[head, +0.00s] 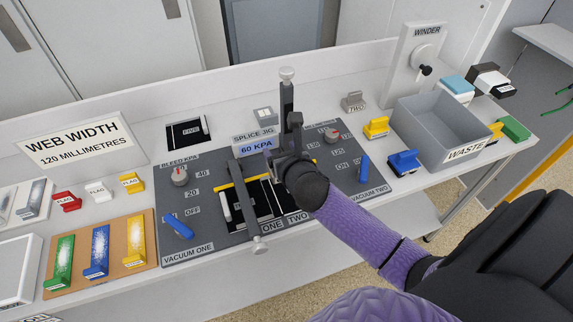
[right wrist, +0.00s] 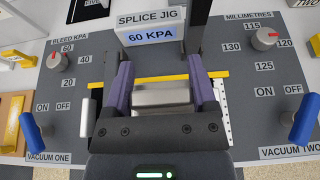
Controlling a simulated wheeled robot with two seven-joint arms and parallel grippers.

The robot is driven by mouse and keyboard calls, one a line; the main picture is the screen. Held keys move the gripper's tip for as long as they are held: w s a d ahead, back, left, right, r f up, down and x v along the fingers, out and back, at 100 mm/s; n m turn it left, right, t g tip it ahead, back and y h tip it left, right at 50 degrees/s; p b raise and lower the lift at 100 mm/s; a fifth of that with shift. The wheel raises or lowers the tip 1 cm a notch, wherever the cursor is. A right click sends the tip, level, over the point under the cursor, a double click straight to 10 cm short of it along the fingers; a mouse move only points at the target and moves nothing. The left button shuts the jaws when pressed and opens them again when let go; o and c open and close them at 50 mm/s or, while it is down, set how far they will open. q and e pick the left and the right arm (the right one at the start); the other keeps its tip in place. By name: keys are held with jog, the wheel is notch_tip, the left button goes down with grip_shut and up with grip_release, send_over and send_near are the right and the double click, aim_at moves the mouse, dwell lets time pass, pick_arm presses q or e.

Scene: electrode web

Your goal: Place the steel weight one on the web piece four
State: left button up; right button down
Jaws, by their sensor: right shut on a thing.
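My right gripper (right wrist: 163,88) is shut on a steel weight (right wrist: 162,97), a grey metal block between its purple fingers. In the head view this gripper (head: 288,163) is over the splice jig (head: 210,217), and its wrist hides most of the weight. Black web (head: 265,200) lies in the jig below; its labels are partly covered, so I cannot tell which piece is four. I cannot tell how far the weight is above the web. Another steel weight marked TWO (head: 354,101) stands behind the panel. My left gripper is not in view.
A dark upright post (head: 287,105) stands close behind the gripper. Blue levers (head: 177,226) and (head: 364,168) flank the jig. A black web piece marked FIVE (head: 187,133) lies behind. A grey waste bin (head: 437,130) and the winder (head: 415,60) are at the right.

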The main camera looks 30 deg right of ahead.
notch_tip(320, 180, down, 6)
jog(key=b, duration=0.2)
jog(key=shift+f+b, duration=0.2)
jog(key=shift+b, duration=0.2)
jog(key=shift+a+f, duration=0.1)
jog(key=shift+f, duration=0.35)
